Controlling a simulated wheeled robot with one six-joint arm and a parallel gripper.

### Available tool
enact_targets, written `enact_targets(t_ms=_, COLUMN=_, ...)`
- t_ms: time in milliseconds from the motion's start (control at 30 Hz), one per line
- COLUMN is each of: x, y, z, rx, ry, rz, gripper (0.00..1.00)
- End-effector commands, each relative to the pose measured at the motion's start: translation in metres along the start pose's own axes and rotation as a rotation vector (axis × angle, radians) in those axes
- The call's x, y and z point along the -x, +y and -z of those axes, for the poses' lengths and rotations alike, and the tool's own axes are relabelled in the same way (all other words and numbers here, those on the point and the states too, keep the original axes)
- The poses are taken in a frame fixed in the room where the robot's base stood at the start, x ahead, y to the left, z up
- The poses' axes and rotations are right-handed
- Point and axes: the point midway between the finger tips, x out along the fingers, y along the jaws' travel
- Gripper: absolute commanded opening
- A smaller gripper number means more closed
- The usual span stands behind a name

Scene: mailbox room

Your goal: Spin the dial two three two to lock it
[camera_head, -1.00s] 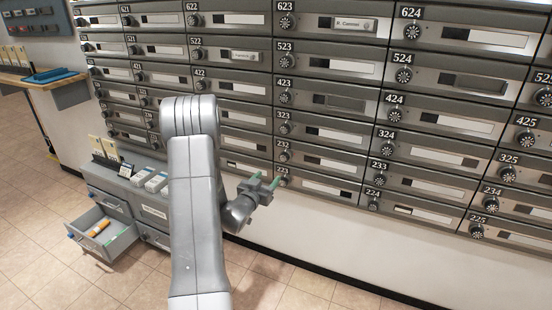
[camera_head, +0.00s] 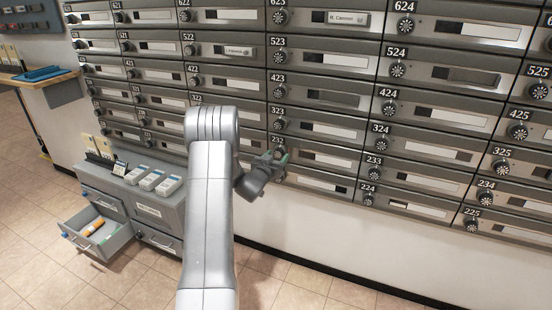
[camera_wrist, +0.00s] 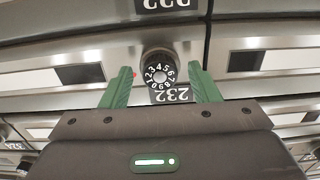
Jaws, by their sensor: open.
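The dial of box 232 (camera_wrist: 158,72) is a round black knob with white digits around its face. Its number plate 232 (camera_wrist: 170,95) shows upside down in the wrist view. My gripper (camera_wrist: 160,78) is open, with one green finger on each side of the dial and visible gaps between. I cannot tell how deep the fingers reach past the dial face. In the head view my gripper (camera_head: 274,156) is in front of box 232 (camera_head: 330,162) and hides most of its dial.
Neighbouring dials stick out close by, such as those of box 323 (camera_head: 279,125) and box 233 (camera_head: 372,174). A low grey cabinet (camera_head: 150,212) stands at the left with an open drawer (camera_head: 100,240). The tiled floor (camera_head: 285,290) in front is clear.

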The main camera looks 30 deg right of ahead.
Motion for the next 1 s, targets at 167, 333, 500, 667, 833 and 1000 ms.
enact_targets(t_ms=167, x=0.0002, y=0.0001, z=0.0001, rx=0.0, ry=0.0, rz=0.0, gripper=0.48)
enact_targets(t_ms=333, x=0.0003, y=0.0, z=0.0001, rx=0.0, ry=0.0, rz=0.0, gripper=0.14)
enact_targets(t_ms=500, x=0.0003, y=-0.0001, z=-0.0002, rx=-0.003, ry=0.0, rz=0.0, gripper=0.11)
enact_targets(t_ms=667, x=0.0002, y=-0.0002, z=-0.0015, rx=-0.033, ry=0.001, rz=0.0, gripper=0.11)
enact_targets(t_ms=833, x=0.0, y=-0.0003, z=-0.0036, rx=-0.113, ry=0.002, rz=0.0, gripper=0.11)
enact_targets(t_ms=1000, x=0.0, y=-0.0005, z=-0.0051, rx=-0.245, ry=0.003, rz=0.0, gripper=0.11)
